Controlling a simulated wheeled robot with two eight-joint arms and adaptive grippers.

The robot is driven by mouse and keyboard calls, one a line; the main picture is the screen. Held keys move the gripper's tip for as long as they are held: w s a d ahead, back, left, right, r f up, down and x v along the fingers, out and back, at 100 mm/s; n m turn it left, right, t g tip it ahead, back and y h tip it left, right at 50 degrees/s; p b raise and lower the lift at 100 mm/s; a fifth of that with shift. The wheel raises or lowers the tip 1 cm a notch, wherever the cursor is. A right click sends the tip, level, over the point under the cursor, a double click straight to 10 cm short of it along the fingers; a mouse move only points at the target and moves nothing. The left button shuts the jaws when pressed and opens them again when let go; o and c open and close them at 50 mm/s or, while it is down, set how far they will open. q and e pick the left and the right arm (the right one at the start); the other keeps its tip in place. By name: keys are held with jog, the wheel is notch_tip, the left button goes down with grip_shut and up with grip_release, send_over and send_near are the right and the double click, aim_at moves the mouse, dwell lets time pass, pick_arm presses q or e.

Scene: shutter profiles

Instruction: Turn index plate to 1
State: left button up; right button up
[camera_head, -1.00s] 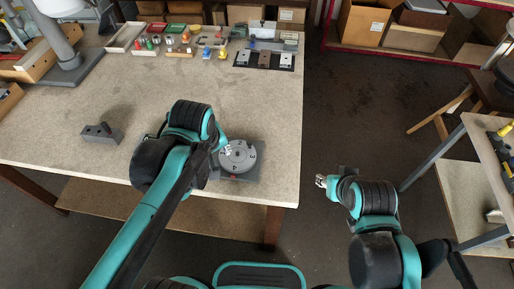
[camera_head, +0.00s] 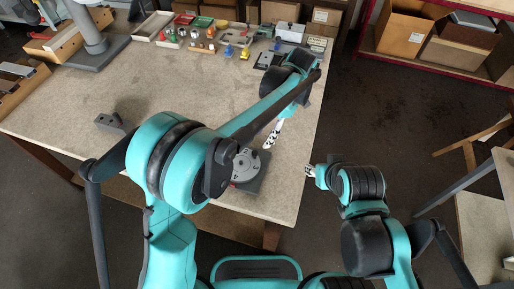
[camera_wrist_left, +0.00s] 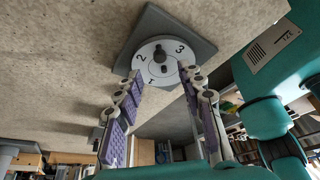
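The index plate (camera_head: 246,163) is a light grey numbered disc on a dark square base near the table's front right corner. My left arm partly hides it in the head view. In the left wrist view the disc (camera_wrist_left: 160,62) shows the numbers 1, 2 and 3 and a dark knob near its middle. My left gripper (camera_head: 271,137) is just beyond the plate in the head view. In the left wrist view its two purple-padded fingers (camera_wrist_left: 163,80) are apart with nothing between the pads. My right gripper (camera_head: 309,170) is off the table's right edge, too small to read.
A grey block (camera_head: 110,123) lies at the table's left front. Trays of small coloured parts (camera_head: 200,40) stand at the back, with a dark fixture (camera_head: 268,60) beside them. The middle of the table (camera_head: 150,85) is clear.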

aim_at(255, 152)
pick_arm(q)
jog(key=b+x, duration=0.2)
jog(key=x, duration=0.4)
jog(key=shift+s+a+f, duration=0.1)
jog(key=shift+a+f, duration=0.1)
jog(key=shift+f, duration=0.2)
grip_shut()
